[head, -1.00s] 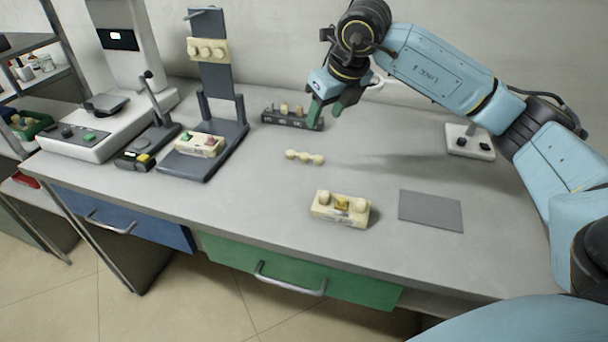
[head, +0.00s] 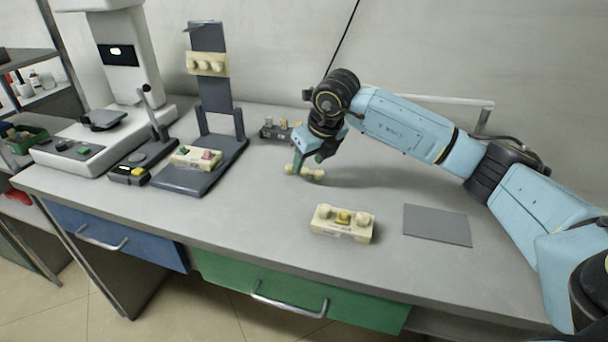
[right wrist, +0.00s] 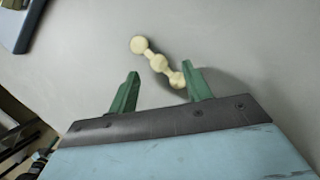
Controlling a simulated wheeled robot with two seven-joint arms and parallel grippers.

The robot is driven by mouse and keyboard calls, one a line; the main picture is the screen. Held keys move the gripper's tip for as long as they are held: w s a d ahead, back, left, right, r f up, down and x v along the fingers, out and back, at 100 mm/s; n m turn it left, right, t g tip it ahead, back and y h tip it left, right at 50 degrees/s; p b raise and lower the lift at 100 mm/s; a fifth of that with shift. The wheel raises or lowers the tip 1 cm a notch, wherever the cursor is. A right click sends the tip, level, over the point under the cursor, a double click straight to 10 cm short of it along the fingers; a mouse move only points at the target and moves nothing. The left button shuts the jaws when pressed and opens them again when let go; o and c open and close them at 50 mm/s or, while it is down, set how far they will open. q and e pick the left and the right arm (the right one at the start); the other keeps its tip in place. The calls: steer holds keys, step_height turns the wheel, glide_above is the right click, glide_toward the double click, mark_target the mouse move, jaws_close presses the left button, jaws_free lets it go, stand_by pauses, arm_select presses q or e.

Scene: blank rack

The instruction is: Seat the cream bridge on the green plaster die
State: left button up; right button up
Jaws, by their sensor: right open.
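My left gripper is out of view.
A dark rack (head: 270,133) is behind my gripper. The stand's upright (head: 217,92) rises behind the green die. Bare bench lies between bridge and stand.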

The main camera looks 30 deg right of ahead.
mark_target(304, 172)
steer(key=shift+x, duration=1.25)
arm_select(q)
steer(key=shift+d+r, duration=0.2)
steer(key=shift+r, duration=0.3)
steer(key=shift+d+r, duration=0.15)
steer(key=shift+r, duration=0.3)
arm_select(e)
steer(key=shift+c, duration=0.2)
jaws_close()
steer(key=shift+r, duration=0.15)
